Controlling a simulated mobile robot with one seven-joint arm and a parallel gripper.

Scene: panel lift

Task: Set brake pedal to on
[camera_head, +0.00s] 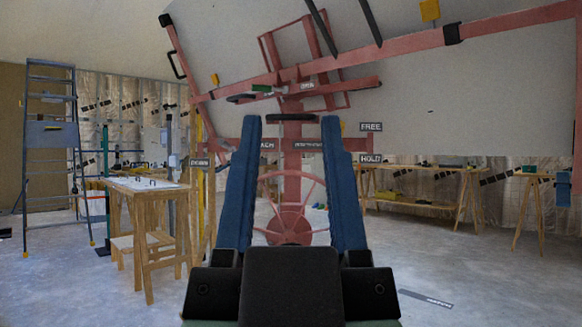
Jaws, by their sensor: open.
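My gripper (290,120) points forward in the middle of the view, its two long blue fingers apart with nothing held between them. The red panel lift (292,145) stands ahead of it, and its spoked red wheel (290,222) shows between the fingers. I cannot make out a brake pedal; the lift's lower part is largely hidden behind my gripper. Labels FREE (371,127) and HOLD (371,159) sit one above the other just right of the right finger. A dark label strip (425,299) lies low on the right at floor level, too small to read.
A wooden table (148,186) and a grey stepladder (50,150) stand on the left. A long wooden workbench (420,207) stands at the back right. Red lift beams and a large pale panel (455,100) hang overhead. The concrete floor on the right is mostly clear.

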